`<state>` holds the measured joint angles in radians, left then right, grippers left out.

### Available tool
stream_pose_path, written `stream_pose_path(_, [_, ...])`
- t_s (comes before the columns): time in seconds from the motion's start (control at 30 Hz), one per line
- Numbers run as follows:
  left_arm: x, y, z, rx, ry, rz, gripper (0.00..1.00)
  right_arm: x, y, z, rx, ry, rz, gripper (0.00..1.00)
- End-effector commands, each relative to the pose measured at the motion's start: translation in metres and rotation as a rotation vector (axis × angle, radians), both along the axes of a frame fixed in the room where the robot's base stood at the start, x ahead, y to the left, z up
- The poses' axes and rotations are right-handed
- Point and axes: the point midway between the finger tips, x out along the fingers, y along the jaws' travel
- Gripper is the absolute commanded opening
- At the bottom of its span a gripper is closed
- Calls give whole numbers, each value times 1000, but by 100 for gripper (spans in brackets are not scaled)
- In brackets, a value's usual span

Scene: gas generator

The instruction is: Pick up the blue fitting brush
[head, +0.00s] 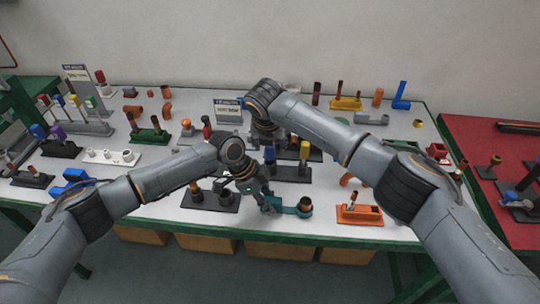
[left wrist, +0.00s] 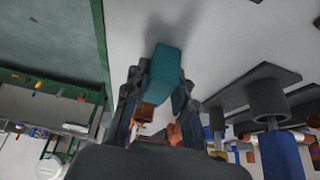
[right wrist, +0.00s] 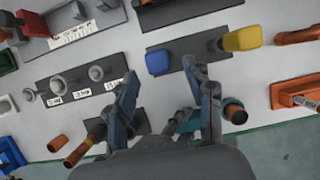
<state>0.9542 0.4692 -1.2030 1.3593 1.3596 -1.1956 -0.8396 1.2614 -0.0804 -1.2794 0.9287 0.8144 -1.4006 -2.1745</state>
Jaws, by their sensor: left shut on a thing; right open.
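A small blue block-shaped piece, which looks like the blue fitting brush (right wrist: 158,62), stands at a dark stand left of a yellow-topped piece (right wrist: 242,38) in the right wrist view. In the head view its blue top (head: 269,153) is close beneath my right arm. My right gripper (right wrist: 165,98) is open and empty, with the blue piece ahead of its fingers. My left gripper (head: 265,197) is shut on a teal fitting with a round ring end (head: 304,208), at the table's front edge. The teal fitting's block end (left wrist: 165,68) shows between the left fingers.
Dark stands with pipe pieces crowd the white table (head: 180,212). An orange tray (head: 360,215) is at the front right, a white stand (head: 110,157) at the left. A sign (head: 228,110) stands at the back. A red table (head: 470,135) adjoins at the right.

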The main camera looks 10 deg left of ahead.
Motion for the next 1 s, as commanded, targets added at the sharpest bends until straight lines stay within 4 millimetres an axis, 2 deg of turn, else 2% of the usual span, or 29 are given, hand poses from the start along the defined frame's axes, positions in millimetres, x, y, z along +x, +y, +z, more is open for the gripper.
stream_pose_path(0.17, [0,0,-1,1,1,0,0,5,0,-12,0,1,-3,53])
stream_pose_path(0.43, [0,0,-1,0,1,0,0,18,1,-43,0,3,-3,53])
stream_pose_path(0.8, [0,0,-1,1,1,0,0,21,1,-51,1,0,-2,53])
stream_pose_path(0.83, [0,0,-1,1,1,0,0,21,1,-51,1,0,-2,51])
stream_pose_path(0.87, [0,0,-1,1,1,0,0,21,1,-51,1,0,-2,45])
stream_pose_path(1.0, [0,0,-1,1,1,0,0,21,1,-51,1,0,-3,16])
